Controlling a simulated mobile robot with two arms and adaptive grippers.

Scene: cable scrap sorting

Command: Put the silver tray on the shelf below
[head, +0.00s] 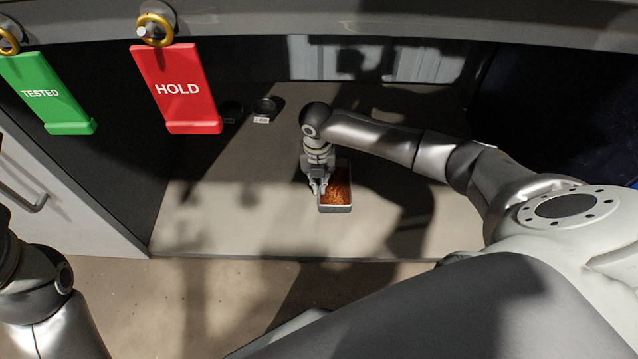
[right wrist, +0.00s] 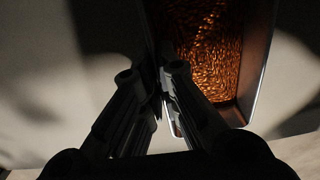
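The silver tray (head: 336,209) is a small rectangular metal tray filled with copper-coloured scrap (head: 337,186). It is over the grey shelf surface (head: 240,215) inside the cabinet; I cannot tell whether it touches that surface. My right gripper (head: 318,188) is at the tray's left side. In the right wrist view, the fingers (right wrist: 160,85) are closed on the tray's left wall, one outside and one inside, and the tray (right wrist: 262,70) looks level. My left arm shows at the lower left, but its gripper is out of view.
A red HOLD tag (head: 178,95) and a green TESTED tag (head: 50,92) hang from the upper bar at the left. Small dark round objects (head: 264,106) stand at the back. A white door (head: 75,200) bounds the left. The shelf's front left is clear.

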